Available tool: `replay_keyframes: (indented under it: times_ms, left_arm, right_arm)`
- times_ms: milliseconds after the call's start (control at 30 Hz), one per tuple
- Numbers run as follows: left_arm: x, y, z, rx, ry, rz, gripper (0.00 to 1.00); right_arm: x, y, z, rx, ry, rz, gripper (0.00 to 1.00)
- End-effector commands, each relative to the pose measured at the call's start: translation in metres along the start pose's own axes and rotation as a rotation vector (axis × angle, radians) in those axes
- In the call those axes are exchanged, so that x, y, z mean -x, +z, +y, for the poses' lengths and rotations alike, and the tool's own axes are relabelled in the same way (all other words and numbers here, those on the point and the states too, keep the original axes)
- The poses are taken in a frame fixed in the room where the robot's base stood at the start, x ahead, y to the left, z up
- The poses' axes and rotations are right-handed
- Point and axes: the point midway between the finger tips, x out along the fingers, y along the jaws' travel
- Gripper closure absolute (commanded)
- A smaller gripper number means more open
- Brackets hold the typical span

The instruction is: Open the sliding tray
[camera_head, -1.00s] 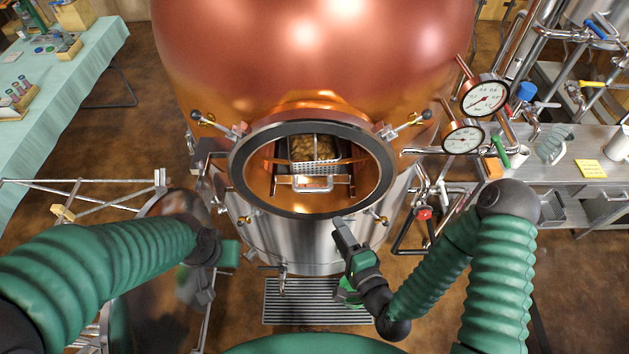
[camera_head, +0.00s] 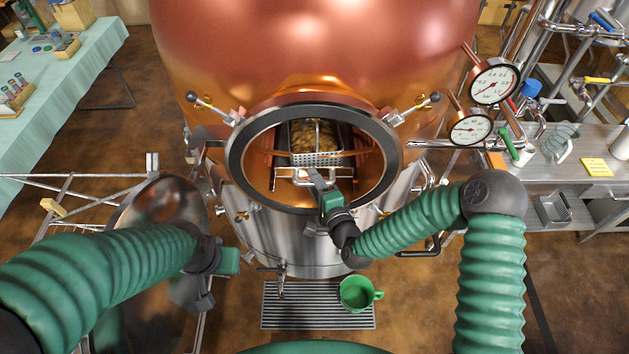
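The sliding tray (camera_head: 317,159) sits inside the round opening of the copper vessel. It has a perforated metal front, a pale handle (camera_head: 290,176) below it, and brownish contents behind. My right gripper (camera_head: 316,177) reaches into the lower part of the opening, at the handle, and covers part of it. Whether its fingers are apart, closed, or touching the handle cannot be told. My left gripper (camera_head: 193,294) hangs low at the left, in front of the round metal door (camera_head: 160,203), seen mostly from behind; its fingers are not clear.
The dark-rimmed opening (camera_head: 238,165) surrounds my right gripper closely. A green mug (camera_head: 357,293) stands on the floor grate (camera_head: 300,312) below. Two gauges (camera_head: 494,84) and pipes are at the right. A metal bench (camera_head: 560,185) stands far right, a cloth-covered table (camera_head: 85,60) far left.

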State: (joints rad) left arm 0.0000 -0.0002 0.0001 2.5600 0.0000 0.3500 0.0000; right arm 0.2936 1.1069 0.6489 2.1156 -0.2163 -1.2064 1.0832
Motion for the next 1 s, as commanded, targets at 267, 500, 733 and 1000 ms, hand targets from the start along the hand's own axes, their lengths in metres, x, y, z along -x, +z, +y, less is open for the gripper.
replay_keyframes:
  times_ms: [267,500,733,1000]
  left_arm:
    - [-0.0002,0.0001,0.0000,0.000,0.000,0.000,0.71]
    - [-0.0003,0.0001,0.0000,0.000,0.000,0.000,0.71]
    - [-0.0003,0.0001,0.0000,0.000,0.000,0.000,0.71]
    - [-0.0004,0.0001,0.0000,0.000,0.000,0.000,0.71]
  right_arm:
    - [-0.0005,0.0000,0.0002,0.001,-0.001,0.000,0.67]
    - [-0.0006,-0.0002,0.0005,0.000,0.000,0.000,0.99]
    - [-0.0007,-0.0006,0.0011,0.000,0.001,0.001,1.00]
    - [-0.0006,-0.0009,0.0018,0.000,0.003,0.002,1.00]
